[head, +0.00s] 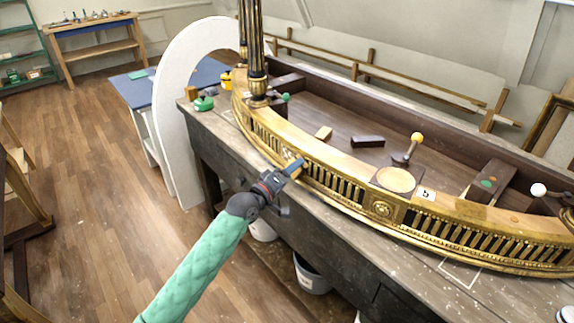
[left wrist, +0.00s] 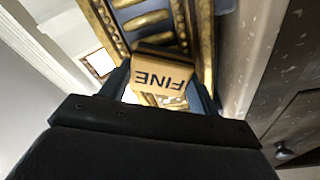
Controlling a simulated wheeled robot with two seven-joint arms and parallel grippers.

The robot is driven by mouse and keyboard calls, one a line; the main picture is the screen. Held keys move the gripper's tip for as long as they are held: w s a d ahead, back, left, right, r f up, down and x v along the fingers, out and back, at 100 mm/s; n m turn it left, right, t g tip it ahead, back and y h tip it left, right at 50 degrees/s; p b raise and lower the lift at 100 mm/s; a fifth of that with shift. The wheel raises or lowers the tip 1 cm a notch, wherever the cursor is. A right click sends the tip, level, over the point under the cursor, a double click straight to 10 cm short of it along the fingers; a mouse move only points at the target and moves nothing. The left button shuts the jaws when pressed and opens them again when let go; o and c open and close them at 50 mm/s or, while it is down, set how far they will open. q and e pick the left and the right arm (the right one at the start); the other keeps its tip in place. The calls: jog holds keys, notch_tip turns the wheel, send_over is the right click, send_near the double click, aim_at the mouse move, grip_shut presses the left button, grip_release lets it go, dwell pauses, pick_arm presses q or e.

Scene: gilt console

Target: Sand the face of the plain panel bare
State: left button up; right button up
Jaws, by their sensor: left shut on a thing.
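My left gripper (head: 291,168) is at the front of the curved gilt console rail (head: 335,171), left of the rosette block (head: 381,209). It is shut on a tan sanding block marked "FINE" (left wrist: 163,72), seen between the two fingers in the left wrist view. The block is close against the gilt front; I cannot tell whether it touches. The panel (head: 286,155) at this spot is mostly hidden by the gripper, so I cannot tell how bare its face is. My right gripper is not in view.
The console lies on a dark workbench (head: 222,135). A white arch (head: 172,90) stands at left. Buckets (head: 311,275) sit below.

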pick_arm(q)
jog(key=shift+s+d, duration=0.2)
jog(key=shift+s, duration=0.1)
